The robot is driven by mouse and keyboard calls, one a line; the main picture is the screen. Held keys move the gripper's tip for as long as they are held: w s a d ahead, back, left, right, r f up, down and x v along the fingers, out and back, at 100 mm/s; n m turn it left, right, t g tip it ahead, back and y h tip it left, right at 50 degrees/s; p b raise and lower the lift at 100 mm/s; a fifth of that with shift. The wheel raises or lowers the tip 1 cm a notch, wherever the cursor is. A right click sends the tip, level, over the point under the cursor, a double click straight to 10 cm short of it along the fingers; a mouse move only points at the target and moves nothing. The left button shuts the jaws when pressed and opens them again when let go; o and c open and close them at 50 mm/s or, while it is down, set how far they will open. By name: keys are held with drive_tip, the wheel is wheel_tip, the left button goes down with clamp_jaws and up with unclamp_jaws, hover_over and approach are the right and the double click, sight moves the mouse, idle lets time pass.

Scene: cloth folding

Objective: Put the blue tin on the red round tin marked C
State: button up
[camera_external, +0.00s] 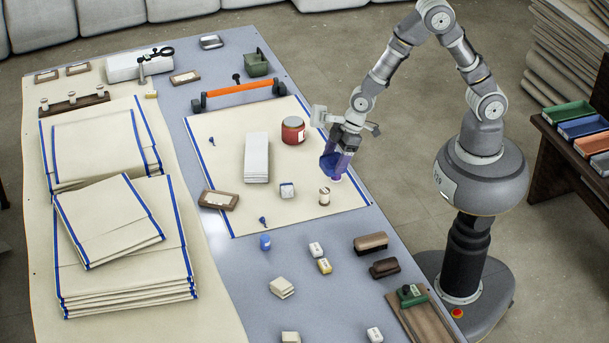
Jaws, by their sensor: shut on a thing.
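The red round tin (293,131) stands upright on the cream cloth with blue edges (225,135), with a pale label on its side. The letter on it is too small to read. My gripper (339,150) is right of the red tin and points down near the cloth's right edge. It is shut on the blue tin (332,163), which is partly hidden by the fingers. A pale purple patch shows just under the blue tin; I cannot tell what it is, nor whether the tin touches the cloth.
A white stack (256,157) lies left of the red tin. A small labelled block (287,190) and a small round pot (324,196) stand in front. An orange-handled bar (240,90) lies behind. A small blue container (265,242) stands on the bare table in front.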

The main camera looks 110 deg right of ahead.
drive_tip(key=s+d+m, duration=0.2)
drive_tip(key=s+d, duration=0.2)
drive_tip(key=d, duration=0.5)
drive_tip(key=s+d+m+h, duration=0.1)
drive_tip(key=s+d+m, duration=0.1)
drive_tip(key=s+d, duration=0.5)
drive_tip(key=s+d+m, duration=0.1)
drive_tip(key=s+d, duration=0.1)
drive_tip(key=d, duration=1)
drive_tip(key=b, duration=0.3)
hover_over(293, 125)
drive_tip(key=s, duration=0.1)
drive_tip(key=f, duration=0.6)
drive_tip(key=shift+s+a+f, duration=0.2)
drive_tip(key=shift+a+f, duration=0.05)
drive_tip(key=shift+f+b, duration=0.9)
drive_tip(key=shift+f, duration=0.8)
drive_tip(key=shift+f, duration=0.2)
drive_tip(key=o, duration=1.3)
